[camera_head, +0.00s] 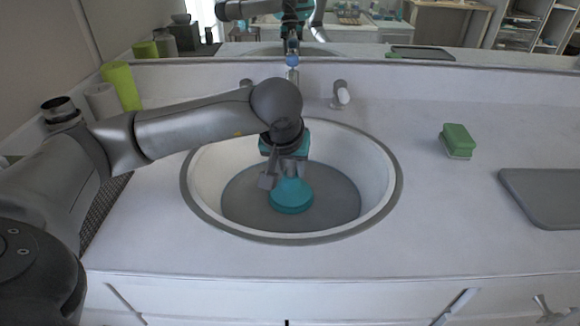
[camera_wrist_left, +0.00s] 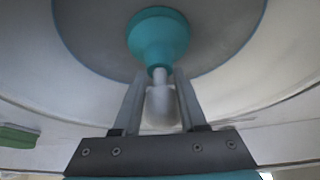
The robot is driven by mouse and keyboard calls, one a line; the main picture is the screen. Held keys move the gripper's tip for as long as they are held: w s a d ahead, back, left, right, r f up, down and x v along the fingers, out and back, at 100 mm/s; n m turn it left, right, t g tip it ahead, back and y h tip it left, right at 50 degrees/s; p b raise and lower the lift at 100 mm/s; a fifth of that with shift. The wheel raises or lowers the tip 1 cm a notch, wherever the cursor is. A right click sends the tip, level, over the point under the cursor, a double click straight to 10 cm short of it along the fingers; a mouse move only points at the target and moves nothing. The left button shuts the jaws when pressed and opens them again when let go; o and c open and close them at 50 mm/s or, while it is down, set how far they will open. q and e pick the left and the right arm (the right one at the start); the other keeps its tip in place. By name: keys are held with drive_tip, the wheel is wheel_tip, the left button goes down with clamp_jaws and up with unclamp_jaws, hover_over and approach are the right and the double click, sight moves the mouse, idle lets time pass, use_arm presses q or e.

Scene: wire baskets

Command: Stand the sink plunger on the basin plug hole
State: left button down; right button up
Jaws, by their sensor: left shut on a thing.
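The sink plunger (camera_head: 291,194) has a teal rubber cup and a pale handle, and stands upright inside the round basin (camera_head: 376,178). Its cup is low over the grey basin floor; I cannot tell whether it touches. My left gripper (camera_head: 288,172) reaches down into the basin, shut on the plunger's handle. In the left wrist view the handle lies between the two fingers (camera_wrist_left: 160,105) and the teal cup (camera_wrist_left: 158,38) is beyond the fingertips. The plug hole is not visible. My right gripper is not in view.
A green sponge (camera_head: 457,141) and a grey board (camera_head: 545,196) lie on the counter to the right. The faucet (camera_head: 292,75) and a tap knob (camera_head: 341,95) stand behind the basin. Green and white containers (camera_head: 121,87) stand at the left. The counter right of the basin is mostly clear.

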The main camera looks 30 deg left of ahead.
use_arm(q)
drive_tip(key=shift+f+b, duration=0.5)
drive_tip(key=shift+b, duration=0.05)
idle(0.8)
drive_tip(key=c, duration=0.7)
unclamp_jaws()
drive_tip(key=o, duration=0.3)
drive_tip(key=shift+f, duration=0.15)
drive_tip(key=shift+p+v, duration=2.65)
drive_tip(key=shift+v, duration=1.45)
drive_tip(key=shift+s+d, duration=0.1)
drive_tip(key=shift+d, duration=0.05)
